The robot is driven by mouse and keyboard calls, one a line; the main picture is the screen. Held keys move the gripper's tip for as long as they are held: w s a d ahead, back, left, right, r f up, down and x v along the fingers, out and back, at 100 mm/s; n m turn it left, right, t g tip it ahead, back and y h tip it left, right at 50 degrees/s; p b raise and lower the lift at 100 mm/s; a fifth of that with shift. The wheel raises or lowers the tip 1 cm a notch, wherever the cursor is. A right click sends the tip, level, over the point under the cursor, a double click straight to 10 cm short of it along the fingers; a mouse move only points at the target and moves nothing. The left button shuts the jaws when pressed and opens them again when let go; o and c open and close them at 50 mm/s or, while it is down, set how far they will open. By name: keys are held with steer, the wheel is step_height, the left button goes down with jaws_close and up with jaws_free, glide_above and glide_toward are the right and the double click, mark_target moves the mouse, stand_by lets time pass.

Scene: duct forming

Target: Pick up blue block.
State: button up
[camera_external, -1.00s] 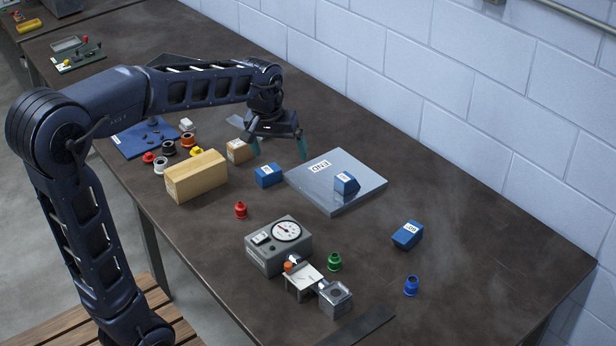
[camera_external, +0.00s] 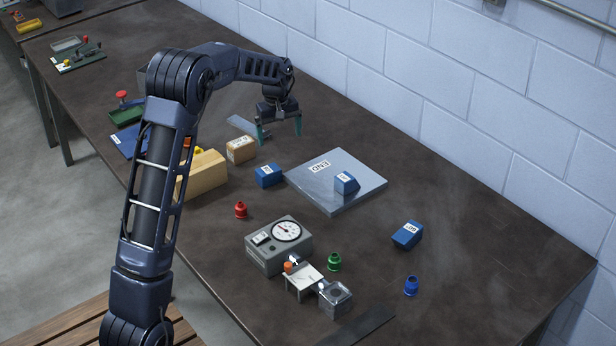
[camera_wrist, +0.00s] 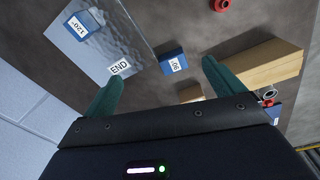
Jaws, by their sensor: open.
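Three blue blocks with white labels show in the external view. One blue block (camera_external: 269,176) stands on the table just left of the grey plate; in the wrist view this block (camera_wrist: 173,62) appears ahead of and between my fingers. A second blue block (camera_external: 346,183) sits on the grey plate, and it shows at the upper left of the wrist view (camera_wrist: 82,24). The third blue block (camera_external: 407,235) lies on the table further right. My gripper (camera_external: 280,130) is open and empty, above the table behind the first block. Its green fingers (camera_wrist: 162,76) point toward that block.
The grey plate marked END (camera_external: 335,200) lies right of the first block. A small cardboard box (camera_external: 240,150) and a larger tan box (camera_external: 204,174) stand to its left. A gauge unit (camera_external: 278,246) and red (camera_external: 240,210), green (camera_external: 334,262) and blue (camera_external: 411,286) knobs stand nearer the front.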

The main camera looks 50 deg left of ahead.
mark_target(268, 169)
steer(key=w+a+f+n, duration=0.2)
steer(key=a+f, duration=0.7)
steer(key=f, duration=0.1)
steer(key=shift+g, duration=0.3)
steer(key=shift+s+a+f, duration=0.1)
steer(key=shift+s+f, duration=0.05)
steer(key=shift+f, duration=4.95)
steer(key=c, duration=1.3)
steer(key=shift+o, duration=0.2)
steer(key=shift+r, duration=0.1)
